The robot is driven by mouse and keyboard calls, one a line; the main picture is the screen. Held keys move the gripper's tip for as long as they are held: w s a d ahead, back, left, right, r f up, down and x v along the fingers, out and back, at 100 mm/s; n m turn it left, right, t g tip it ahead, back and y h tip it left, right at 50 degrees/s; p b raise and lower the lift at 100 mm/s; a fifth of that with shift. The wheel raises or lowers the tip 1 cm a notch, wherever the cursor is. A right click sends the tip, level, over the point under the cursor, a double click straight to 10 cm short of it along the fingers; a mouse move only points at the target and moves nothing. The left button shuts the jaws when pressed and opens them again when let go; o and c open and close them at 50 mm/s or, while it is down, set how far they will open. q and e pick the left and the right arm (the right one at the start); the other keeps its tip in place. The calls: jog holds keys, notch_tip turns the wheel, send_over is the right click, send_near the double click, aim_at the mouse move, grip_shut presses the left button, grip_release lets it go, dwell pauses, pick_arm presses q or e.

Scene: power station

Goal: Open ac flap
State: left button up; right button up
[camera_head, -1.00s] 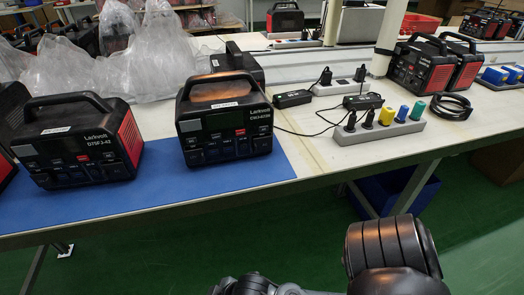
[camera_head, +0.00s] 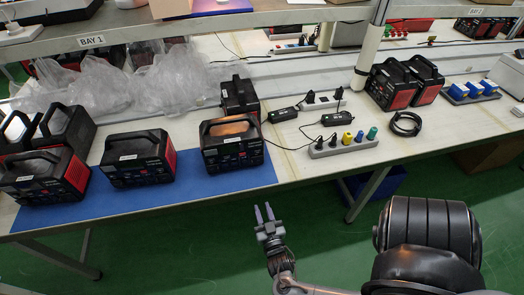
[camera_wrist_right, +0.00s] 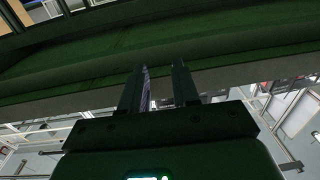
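Several black power stations with red sides stand on the bench. One power station (camera_head: 231,144) stands at the right end of the blue mat, its front panel facing me. Another power station (camera_head: 138,159) stands to its left on the mat. I cannot make out which cover on their fronts is the ac flap; the panels are too small. My right gripper (camera_head: 264,214) is in front of the bench, below the mat's right end, apart from everything. Its two fingers are parted and empty, as the right wrist view (camera_wrist_right: 159,88) also shows. My left gripper is not in view.
The blue mat (camera_head: 190,188) lies along the bench's front edge. A grey socket strip (camera_head: 342,146) with colored plugs, cables and a black coil (camera_head: 405,124) lie to the right. Clear plastic bags (camera_head: 170,80) lie behind. A shelf (camera_head: 200,25) crosses above. Green floor is free in front.

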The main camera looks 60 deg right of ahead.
notch_tip(320, 180, up, 6)
jog(key=g+p, duration=0.1)
jog(key=p, duration=1)
send_near(253, 163)
jog(key=shift+m, duration=0.3)
jog(key=b+x, duration=0.1)
jog(key=x, duration=0.5)
jog(key=shift+w+a, duration=0.1)
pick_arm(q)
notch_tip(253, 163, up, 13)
pick_arm(e)
jog(key=shift+x, duration=1)
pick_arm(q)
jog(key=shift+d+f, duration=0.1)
pick_arm(e)
grip_shut()
